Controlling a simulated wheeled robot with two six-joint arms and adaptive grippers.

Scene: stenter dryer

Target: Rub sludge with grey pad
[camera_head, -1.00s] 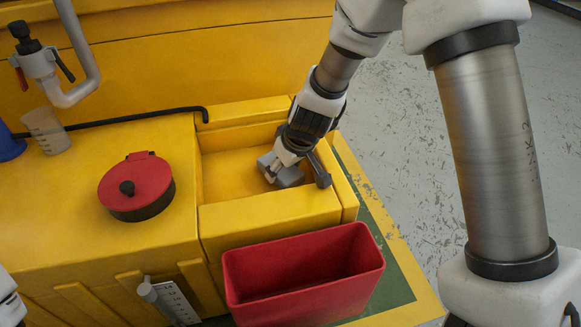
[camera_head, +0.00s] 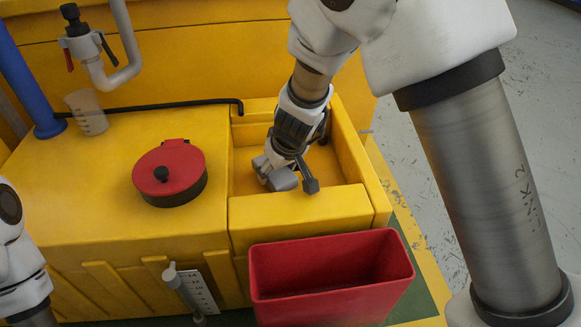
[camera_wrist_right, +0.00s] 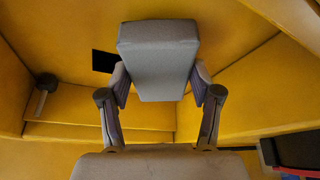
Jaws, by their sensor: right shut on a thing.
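The grey pad (camera_head: 284,181) is a small block low inside the yellow basin (camera_head: 300,211), near its left wall. My right gripper (camera_head: 275,172) is shut on it. In the right wrist view the pad (camera_wrist_right: 158,58) sits between the two fingers of the gripper (camera_wrist_right: 158,88), its broad grey face showing. Whether the pad touches the basin floor cannot be told. A black rectangular patch (camera_wrist_right: 103,61) shows on the yellow surface just left of the pad; I cannot tell whether it is sludge or an opening. My left arm shows at the lower left, its fingers out of frame.
A red open bin (camera_head: 330,300) stands in front of the basin. A red lid with a black knob (camera_head: 170,172) lies on the yellow top to the left. A beaker (camera_head: 87,112), a valve pipe (camera_head: 125,60) and a black rod (camera_head: 180,108) are behind.

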